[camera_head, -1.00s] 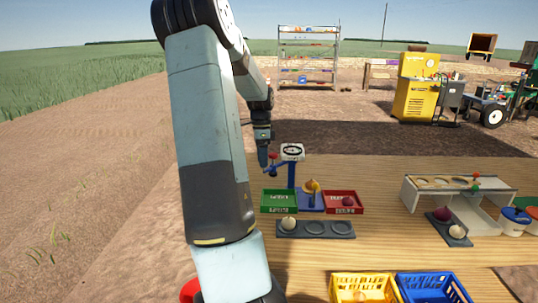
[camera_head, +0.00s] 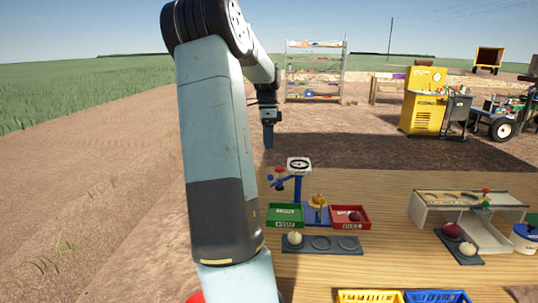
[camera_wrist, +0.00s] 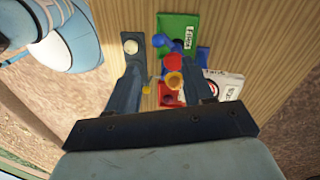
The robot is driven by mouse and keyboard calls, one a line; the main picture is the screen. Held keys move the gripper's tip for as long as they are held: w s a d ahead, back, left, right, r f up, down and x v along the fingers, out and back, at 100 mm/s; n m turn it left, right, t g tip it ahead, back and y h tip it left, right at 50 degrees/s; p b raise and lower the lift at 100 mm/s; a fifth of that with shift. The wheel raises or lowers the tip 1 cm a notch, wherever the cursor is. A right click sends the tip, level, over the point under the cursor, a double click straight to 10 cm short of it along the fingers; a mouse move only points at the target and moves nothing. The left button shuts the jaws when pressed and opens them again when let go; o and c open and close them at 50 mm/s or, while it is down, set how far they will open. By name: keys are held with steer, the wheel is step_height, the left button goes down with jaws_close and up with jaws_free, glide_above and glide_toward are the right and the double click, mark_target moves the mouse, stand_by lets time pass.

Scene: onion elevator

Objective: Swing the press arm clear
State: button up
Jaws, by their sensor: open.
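The press is a blue post (camera_head: 298,187) with a white dial head (camera_head: 299,164) on the wooden table. Its arm reaches left from the post and carries a red knob (camera_head: 279,169) and a blue knob (camera_head: 270,178). An orange-topped piece (camera_head: 318,200) stands on the blue base right of the post. My gripper (camera_head: 268,140) hangs pointing down above and slightly left of the press, apart from it. In the wrist view its fingers (camera_wrist: 165,72) are spread and empty, with the red knob (camera_wrist: 173,62) showing between them. The fingers hide parts of the press.
A green tray (camera_head: 286,224) and a red tray (camera_head: 350,226) flank the press base. A dark holder (camera_head: 322,251) with a pale onion (camera_head: 295,238) lies in front. A white sorting stand (camera_head: 430,215) stands right. Yellow (camera_head: 370,297) and blue crates (camera_head: 437,297) are nearest.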

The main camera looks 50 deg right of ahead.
step_height(320, 180, up, 2)
steer(key=shift+w+d+r, duration=0.1)
steer(key=shift+w+d, duration=0.05)
stand_by(0.7)
